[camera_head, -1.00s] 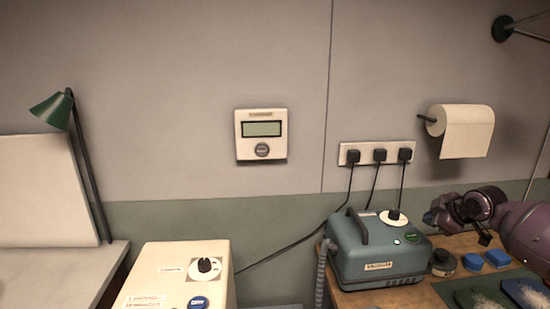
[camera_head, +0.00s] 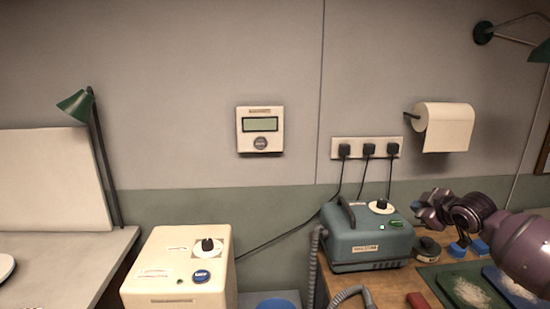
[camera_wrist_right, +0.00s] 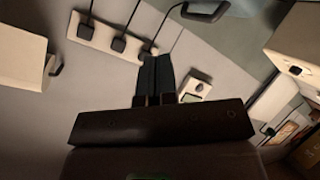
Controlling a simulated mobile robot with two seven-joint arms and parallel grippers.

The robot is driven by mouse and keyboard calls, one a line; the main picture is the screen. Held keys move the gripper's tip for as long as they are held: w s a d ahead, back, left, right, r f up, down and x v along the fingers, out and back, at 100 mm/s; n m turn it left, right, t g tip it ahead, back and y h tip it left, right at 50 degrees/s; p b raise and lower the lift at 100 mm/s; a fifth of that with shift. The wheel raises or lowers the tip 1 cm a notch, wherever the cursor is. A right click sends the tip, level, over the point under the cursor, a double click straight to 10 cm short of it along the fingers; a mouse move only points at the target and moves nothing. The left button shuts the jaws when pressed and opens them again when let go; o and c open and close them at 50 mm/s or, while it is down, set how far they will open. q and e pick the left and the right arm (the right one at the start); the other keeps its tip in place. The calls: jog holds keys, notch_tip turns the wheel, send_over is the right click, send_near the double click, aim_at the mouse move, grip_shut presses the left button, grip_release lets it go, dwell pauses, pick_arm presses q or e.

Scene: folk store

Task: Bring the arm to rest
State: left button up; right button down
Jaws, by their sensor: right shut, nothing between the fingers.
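My right arm comes in from the right edge of the head view. Its gripper (camera_head: 430,207) is above the wooden bench, just right of the teal machine (camera_head: 367,238). In the right wrist view the two dark fingers of this gripper (camera_wrist_right: 155,70) are together, with nothing between them. Beyond them are the wall, the socket strip (camera_wrist_right: 105,38) and the wall display (camera_wrist_right: 197,88). My left gripper is not in view.
A cream box (camera_head: 180,268) with a knob and blue button stands left of the bench (camera_head: 400,285). Blue blocks (camera_head: 479,246), a round dark tin (camera_head: 427,247) and green (camera_head: 450,284) and blue mats lie under the right arm. A paper roll (camera_head: 445,127) hangs on the wall.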

jog(key=s+a+f+m+t+y, duration=0.2)
jog(key=s+a+f+m, duration=0.1)
jog(key=s+a+f, duration=1)
jog(key=s+d+f+m+g+h, duration=0.1)
jog(key=s+f+m, duration=0.1)
jog(key=s+f, duration=0.4)
jog(key=s+f+m+g+h, duration=0.1)
jog(key=s+f, duration=0.5)
jog(key=s, duration=0.6)
jog(key=s+d+f+m+h, duration=0.1)
jog(key=s+f+m+h, duration=0.1)
jog(key=s+f, duration=0.4)
jog(key=s+m, duration=0.1)
jog(key=s, duration=0.2)
jog(key=shift+s+d+f+m+g+h, duration=0.2)
jog(key=shift+s+d+m+g+h, duration=0.1)
jog(key=shift+m+g+h, duration=0.1)
jog(key=shift+d, duration=0.1)
